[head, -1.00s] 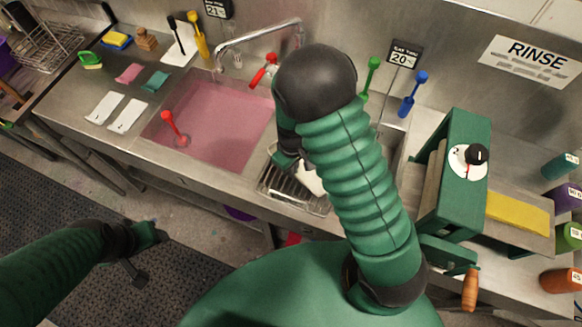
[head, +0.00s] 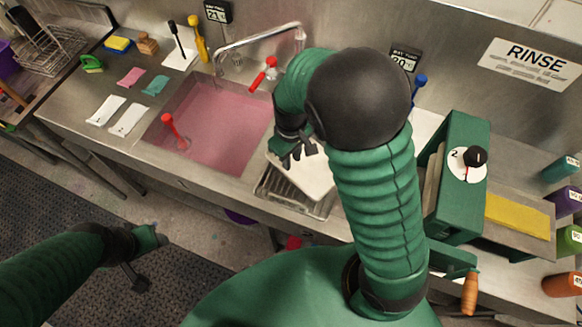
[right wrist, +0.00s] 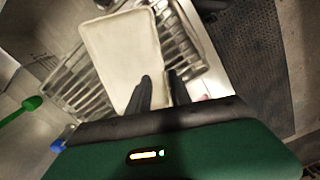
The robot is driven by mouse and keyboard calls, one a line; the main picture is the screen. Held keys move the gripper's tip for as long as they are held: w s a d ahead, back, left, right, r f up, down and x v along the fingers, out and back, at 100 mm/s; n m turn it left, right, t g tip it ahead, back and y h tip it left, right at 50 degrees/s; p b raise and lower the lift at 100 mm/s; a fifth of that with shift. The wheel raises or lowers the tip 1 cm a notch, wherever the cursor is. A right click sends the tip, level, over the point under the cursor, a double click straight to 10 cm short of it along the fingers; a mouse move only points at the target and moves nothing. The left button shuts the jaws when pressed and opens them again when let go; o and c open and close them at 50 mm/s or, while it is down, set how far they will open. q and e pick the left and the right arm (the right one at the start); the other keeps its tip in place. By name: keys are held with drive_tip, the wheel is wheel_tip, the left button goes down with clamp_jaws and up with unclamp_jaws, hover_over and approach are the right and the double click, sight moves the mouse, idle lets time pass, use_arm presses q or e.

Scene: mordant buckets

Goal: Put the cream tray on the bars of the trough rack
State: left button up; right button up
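The cream tray (head: 314,180) lies over the wire bars of the trough rack (head: 283,203), at the right of the pink basin. In the right wrist view the tray (right wrist: 122,52) covers much of the rack (right wrist: 82,92), with bars showing on both sides. My right gripper (head: 297,155) is at the tray's edge with its fingers spread. In the right wrist view one finger overlaps the tray and the other is past its edge, with a gap between them. Whether the fingers touch the tray cannot be told. My left gripper (head: 148,257) is open and empty above the floor mat.
A green press (head: 460,170) with a crank stands right of my right arm. White strips (head: 106,110) and small cloths lie on the left counter.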

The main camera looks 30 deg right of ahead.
use_arm(q)
drive_tip(key=f+b, duration=0.1)
drive_tip(key=a+f+b, duration=0.1)
drive_tip(key=f, duration=0.1)
drive_tip(key=shift+s+b, duration=0.1)
drive_tip(key=shift+b, duration=0.25)
use_arm(e)
drive_tip(key=s+a+r+m+t, duration=0.1)
drive_tip(key=s+a+m+t, duration=0.1)
drive_tip(key=s, duration=0.5)
drive_tip(key=shift+s+m+t, duration=0.25)
drive_tip(key=shift+m+t, duration=0.05)
drive_tip(key=shift+m, duration=0.5)
use_arm(q)
drive_tip(key=shift+d, duration=0.2)
use_arm(e)
drive_tip(key=shift+w+d+f, duration=0.1)
drive_tip(key=shift+w+d, duration=0.05)
drive_tip(key=shift+d, duration=0.1)
use_arm(q)
drive_tip(key=shift+a, duration=0.1)
use_arm(e)
drive_tip(key=shift+a, duration=0.1)
